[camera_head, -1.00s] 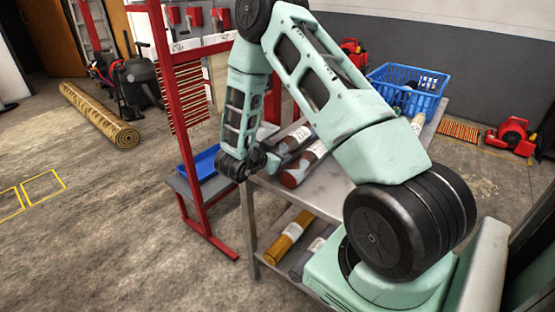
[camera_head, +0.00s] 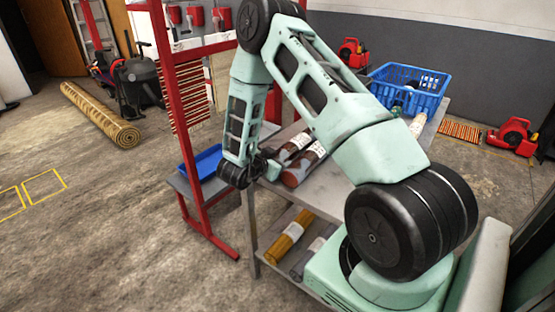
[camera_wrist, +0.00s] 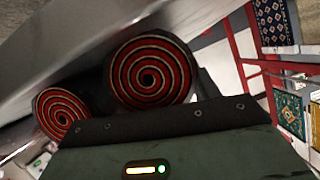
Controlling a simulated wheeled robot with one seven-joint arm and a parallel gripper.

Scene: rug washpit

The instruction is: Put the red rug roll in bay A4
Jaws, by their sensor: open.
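Two reddish-brown rug rolls with white labels lie side by side on the grey table top in the head view: a nearer, redder one (camera_head: 294,176) and a farther, browner one (camera_head: 285,153). I cannot tell surely which is the red rug roll. The wrist view shows two roll ends with red and black spirals, a larger one (camera_wrist: 150,76) and a smaller one (camera_wrist: 60,112). My gripper (camera_head: 266,166) is open at the table's left edge, close to the roll ends. Its fingers are small and partly hidden. No label reading A4 is legible.
A blue crate (camera_head: 411,84) stands at the table's back. A mustard roll (camera_head: 290,233) and a grey roll (camera_head: 312,254) lie on the lower shelf. A red frame (camera_head: 180,110) and blue tray (camera_head: 201,163) stand left. Floor at far left is mostly clear.

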